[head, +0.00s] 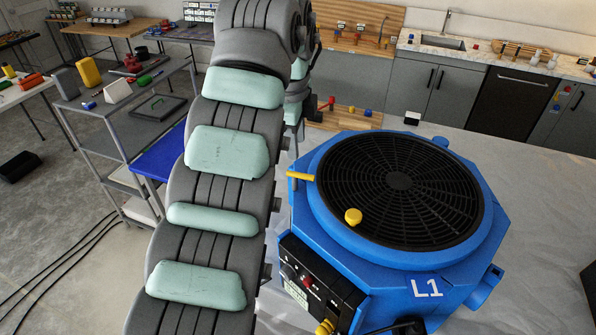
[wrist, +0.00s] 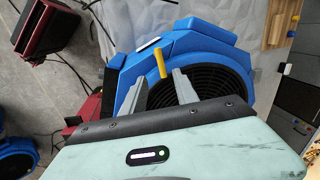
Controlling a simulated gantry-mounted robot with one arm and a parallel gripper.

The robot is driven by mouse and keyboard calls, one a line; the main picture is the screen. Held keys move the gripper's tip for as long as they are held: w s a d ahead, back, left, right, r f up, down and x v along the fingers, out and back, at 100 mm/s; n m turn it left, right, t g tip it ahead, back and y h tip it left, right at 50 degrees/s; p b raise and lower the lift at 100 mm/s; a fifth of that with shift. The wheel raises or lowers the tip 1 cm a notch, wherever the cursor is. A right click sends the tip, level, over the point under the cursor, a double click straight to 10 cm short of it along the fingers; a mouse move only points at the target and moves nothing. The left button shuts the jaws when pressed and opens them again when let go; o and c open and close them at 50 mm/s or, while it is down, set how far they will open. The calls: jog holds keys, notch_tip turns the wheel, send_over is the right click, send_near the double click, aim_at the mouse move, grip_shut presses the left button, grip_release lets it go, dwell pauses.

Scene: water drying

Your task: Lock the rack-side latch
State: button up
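A blue drying fan (head: 390,255) with a round black grille (head: 400,190) and the label L1 stands on a pale surface. A yellow latch handle (head: 300,176) sticks out from its left rim, on the side toward the grey shelf rack. In the wrist view, one yellow handle (wrist: 160,62) shows just beyond and between my gripper's (wrist: 160,76) fingertips. The fingers are apart and appear clear of it. In the head view my own arm largely hides the gripper.
The grey shelf rack (head: 125,115) with tools stands at the left. Counters and a sink (head: 443,41) line the back. The wrist view shows a dark red machine (wrist: 45,28) and another blue unit (wrist: 18,158) at the left. Pale floor right of the fan is clear.

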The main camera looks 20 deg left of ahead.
aim_at(299, 175)
jog(key=f, duration=0.3)
jog(key=w+f, duration=0.1)
jog(key=f, duration=0.2)
jog(key=w+f+b, duration=0.1)
jog(key=f, duration=0.3)
grip_shut()
dwell(0.4)
